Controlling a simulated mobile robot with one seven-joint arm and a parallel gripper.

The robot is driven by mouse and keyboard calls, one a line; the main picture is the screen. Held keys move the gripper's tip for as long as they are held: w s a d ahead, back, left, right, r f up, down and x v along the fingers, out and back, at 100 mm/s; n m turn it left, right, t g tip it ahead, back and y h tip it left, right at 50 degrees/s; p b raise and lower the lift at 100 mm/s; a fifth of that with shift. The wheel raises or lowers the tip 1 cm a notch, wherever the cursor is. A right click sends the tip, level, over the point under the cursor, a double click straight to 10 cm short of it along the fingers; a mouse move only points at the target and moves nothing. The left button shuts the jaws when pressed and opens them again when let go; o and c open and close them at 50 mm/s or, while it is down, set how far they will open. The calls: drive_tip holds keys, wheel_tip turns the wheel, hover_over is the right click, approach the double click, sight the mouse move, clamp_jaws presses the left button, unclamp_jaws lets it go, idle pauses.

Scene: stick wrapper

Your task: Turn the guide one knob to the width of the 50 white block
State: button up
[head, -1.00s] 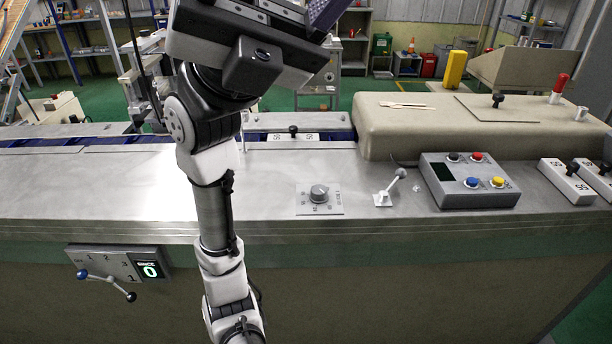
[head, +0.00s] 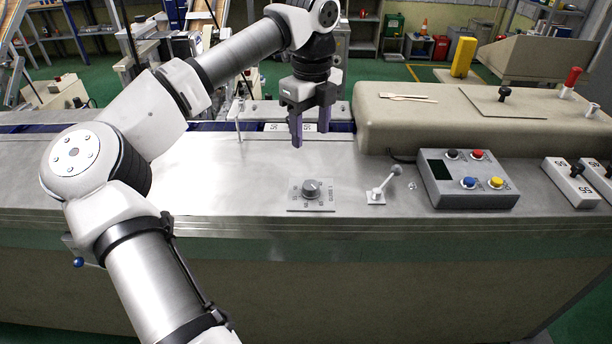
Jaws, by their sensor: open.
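A grey round knob (head: 312,187) sits on a small square plate on the steel counter; its small markings are hard to read, and I cannot tell its setting. A white block (head: 276,127) with dark digits lies in the blue channel behind the counter, partly hidden by my gripper; its number is not clear. My gripper (head: 310,137) points down with its two dark fingers apart and nothing between them. It hangs above the counter, behind the knob and clear of it, in front of the white block.
A small lever (head: 384,187) stands right of the knob. Further right are a button box (head: 468,190) and white blocks (head: 570,183) with black handles. A beige housing (head: 440,125) stands behind them. The counter (head: 235,185) left of the knob is bare.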

sight(311, 184)
wheel_tip(311, 184, down, 14)
drive_tip(key=p, duration=0.3)
drive_tip(key=shift+d+r+p, duration=0.1)
drive_tip(key=shift+r+p, duration=0.15)
drive_tip(key=shift+p, duration=0.05)
drive_tip(key=shift+c, duration=0.4)
drive_tip(key=c, duration=0.9)
